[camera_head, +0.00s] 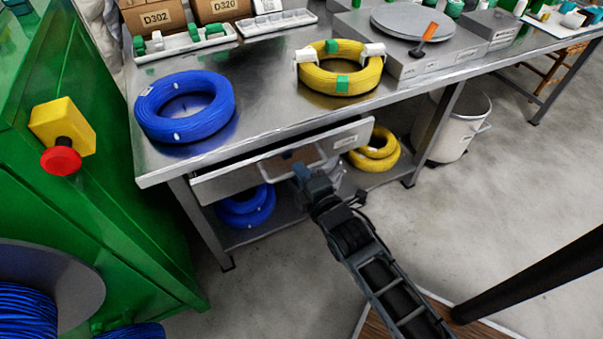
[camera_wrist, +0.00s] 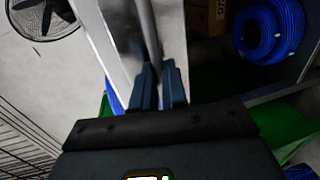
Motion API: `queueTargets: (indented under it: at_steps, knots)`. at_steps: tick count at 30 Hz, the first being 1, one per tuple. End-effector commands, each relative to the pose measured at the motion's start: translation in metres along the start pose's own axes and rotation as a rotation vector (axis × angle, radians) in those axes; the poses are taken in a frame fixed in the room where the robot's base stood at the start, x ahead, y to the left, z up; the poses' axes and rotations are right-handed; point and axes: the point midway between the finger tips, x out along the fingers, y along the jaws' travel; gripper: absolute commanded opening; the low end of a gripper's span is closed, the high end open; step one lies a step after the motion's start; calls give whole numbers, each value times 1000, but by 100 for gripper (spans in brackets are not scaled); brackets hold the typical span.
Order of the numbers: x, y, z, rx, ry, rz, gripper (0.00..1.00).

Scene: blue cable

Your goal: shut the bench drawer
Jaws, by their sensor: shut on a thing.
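The bench drawer (camera_head: 228,181) sits under the front edge of the steel bench (camera_head: 265,110). Its pale front stands out a little from the bench, with a dark gap along its top. A light grey bar handle (camera_head: 264,173) is on the drawer front. My gripper (camera_head: 301,175) is at the right part of this handle. In the wrist view, the handle (camera_wrist: 148,35) runs down between the two fingers of my gripper (camera_wrist: 159,90), which is shut on it. The drawer front (camera_wrist: 112,35) shows beside it. The fingers hide the gripped spot.
A blue cable coil (camera_head: 185,108) and a yellow coil (camera_head: 340,70) lie on the bench. Blue (camera_head: 245,208) and yellow (camera_head: 377,152) coils sit on the lower shelf. A green machine (camera_head: 120,210) stands close at left.

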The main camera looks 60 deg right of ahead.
Motion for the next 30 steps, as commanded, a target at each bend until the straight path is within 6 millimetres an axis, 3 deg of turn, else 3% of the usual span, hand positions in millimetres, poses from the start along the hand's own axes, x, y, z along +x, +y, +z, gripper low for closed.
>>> queueTargets:
  at_steps: [8, 18, 26, 27, 30]
  knots:
    - [2, 0, 0, 0, 0, -1, 0]
    - [39, 7, 0, 0, 1, 0, 0]
    - [40, 8, 0, 0, 1, 1, 0]
    - [40, 8, 0, 0, 1, 1, 16]
    - [40, 8, 0, 0, 1, 1, 26]
